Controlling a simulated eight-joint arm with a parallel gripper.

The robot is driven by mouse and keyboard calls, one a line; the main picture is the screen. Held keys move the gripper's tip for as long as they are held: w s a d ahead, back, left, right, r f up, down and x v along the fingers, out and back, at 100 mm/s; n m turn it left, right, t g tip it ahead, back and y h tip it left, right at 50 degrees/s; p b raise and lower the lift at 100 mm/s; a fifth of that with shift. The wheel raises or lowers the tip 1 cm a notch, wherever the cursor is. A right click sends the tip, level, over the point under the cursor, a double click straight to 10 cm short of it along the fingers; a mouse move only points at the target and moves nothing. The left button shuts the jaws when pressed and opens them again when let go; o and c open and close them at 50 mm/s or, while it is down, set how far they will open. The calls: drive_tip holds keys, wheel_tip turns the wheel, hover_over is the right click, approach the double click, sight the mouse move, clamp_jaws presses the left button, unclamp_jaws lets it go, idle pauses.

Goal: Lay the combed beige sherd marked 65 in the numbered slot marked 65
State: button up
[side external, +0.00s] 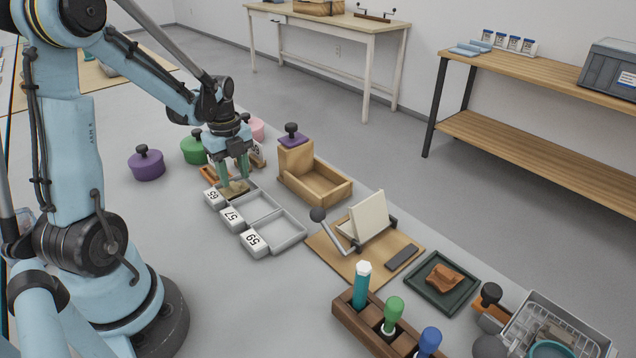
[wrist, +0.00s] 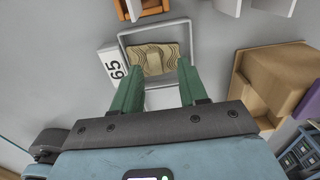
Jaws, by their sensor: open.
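The combed beige sherd (wrist: 156,60) lies inside the slot marked 65 (wrist: 129,41), with wavy lines on its face. It also shows in the side external view (side external: 236,187), partly hidden by my fingers. The label 65 (wrist: 114,65) stands beside the slot's left wall. My gripper (wrist: 157,75) is open, its two green fingers apart at the sherd's near edge; in the side external view my gripper (side external: 235,178) is low over the slot. I cannot tell whether a finger touches the sherd.
Slots marked 57 (side external: 232,218) and 59 (side external: 254,242) adjoin toward the front, both empty. A wooden box (side external: 314,182) stands to the right. Purple (side external: 146,164) and green (side external: 194,150) lidded pots stand left and behind. A rack of coloured handles (side external: 377,330) is at the front.

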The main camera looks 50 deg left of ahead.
sight(236, 184)
wheel_tip(236, 184, up, 11)
drive_tip(key=d+n+t, duration=0.7)
drive_tip(key=d+n, duration=1.1)
drive_tip(key=d, duration=0.2)
drive_tip(key=shift+s+d+f, duration=0.25)
drive_tip(key=shift+d, duration=0.1)
